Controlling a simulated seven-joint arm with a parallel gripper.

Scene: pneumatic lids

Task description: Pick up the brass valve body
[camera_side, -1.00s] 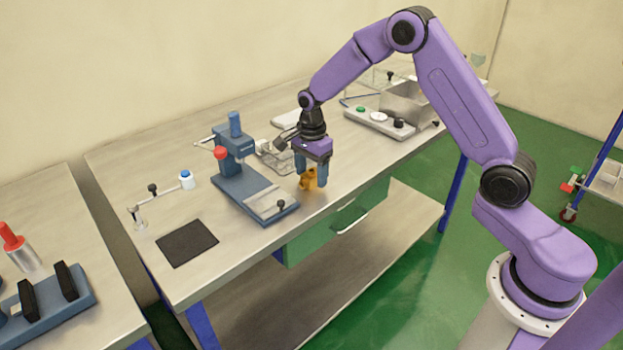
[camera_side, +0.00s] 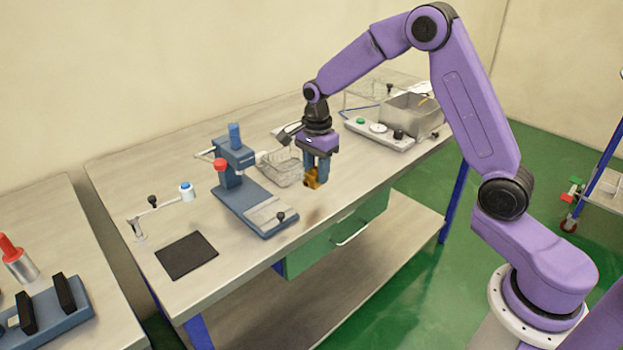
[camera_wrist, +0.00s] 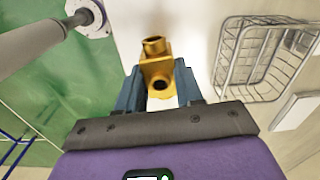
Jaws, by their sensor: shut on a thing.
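The brass valve body (camera_side: 311,180) is held low between the fingers of my gripper (camera_side: 317,171). It looks raised above the workbench in the side view, with a soft shadow on the bench below it. In the wrist view the valve body (camera_wrist: 156,72) shows two round openings and sits between my blue gripper fingers (camera_wrist: 158,92). My gripper is shut on it. The fingers hide part of its sides.
A wire basket (camera_side: 279,166) stands close by to the left; it also shows in the wrist view (camera_wrist: 262,58). A blue press with a red knob (camera_side: 240,180) is further left. A grey bin (camera_side: 410,115) and a button panel (camera_side: 378,132) are at the right. A black mat (camera_side: 187,255) lies at front left.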

